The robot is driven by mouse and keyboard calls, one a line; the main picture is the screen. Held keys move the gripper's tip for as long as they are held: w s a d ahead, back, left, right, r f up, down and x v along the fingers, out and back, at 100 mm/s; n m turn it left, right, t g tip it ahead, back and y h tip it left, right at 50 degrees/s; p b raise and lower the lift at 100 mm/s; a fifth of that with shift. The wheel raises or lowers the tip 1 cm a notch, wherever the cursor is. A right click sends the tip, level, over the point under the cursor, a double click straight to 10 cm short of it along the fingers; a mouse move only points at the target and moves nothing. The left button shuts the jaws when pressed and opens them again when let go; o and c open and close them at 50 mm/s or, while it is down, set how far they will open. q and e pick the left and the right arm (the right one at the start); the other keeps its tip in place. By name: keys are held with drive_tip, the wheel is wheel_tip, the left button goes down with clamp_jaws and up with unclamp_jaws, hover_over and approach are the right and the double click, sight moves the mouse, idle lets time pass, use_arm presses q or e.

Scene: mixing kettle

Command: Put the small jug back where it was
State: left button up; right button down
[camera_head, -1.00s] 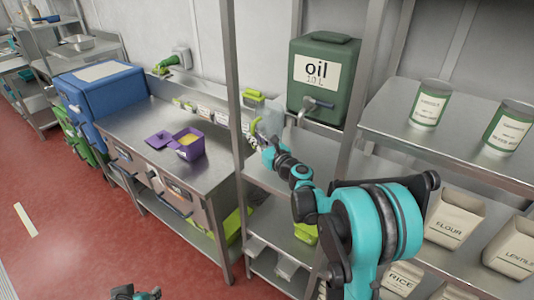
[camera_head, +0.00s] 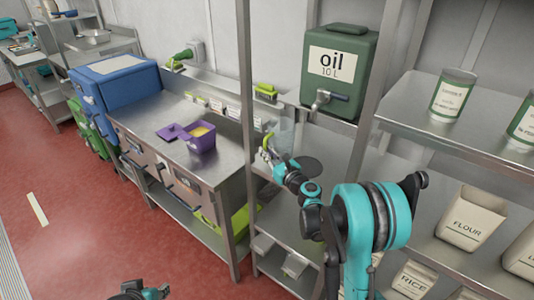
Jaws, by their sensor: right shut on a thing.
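My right gripper (camera_head: 268,152) reaches over the steel shelf below the green oil container. It is shut on the small jug (camera_head: 285,141), a pale see-through thing that shows only faintly beside the fingers. The arm and gripper hide part of the jug, and I cannot tell whether its base touches the shelf. A dark round disc (camera_head: 308,165) lies on the shelf just right of the gripper. My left gripper (camera_head: 142,291) shows only partly at the bottom edge, and its fingers are not clear.
The oil container (camera_head: 340,70) with its tap stands above the shelf. A rack post (camera_head: 246,100) rises close left of the gripper. Cans (camera_head: 452,96) and a flour bin (camera_head: 470,219) stand at right.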

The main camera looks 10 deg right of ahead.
drive_tip(key=c, duration=2)
unclamp_jaws()
drive_tip(key=shift+f, duration=0.2)
drive_tip(key=o, duration=0.4)
drive_tip(key=shift+r, duration=0.1)
drive_tip(key=shift+r, duration=0.1)
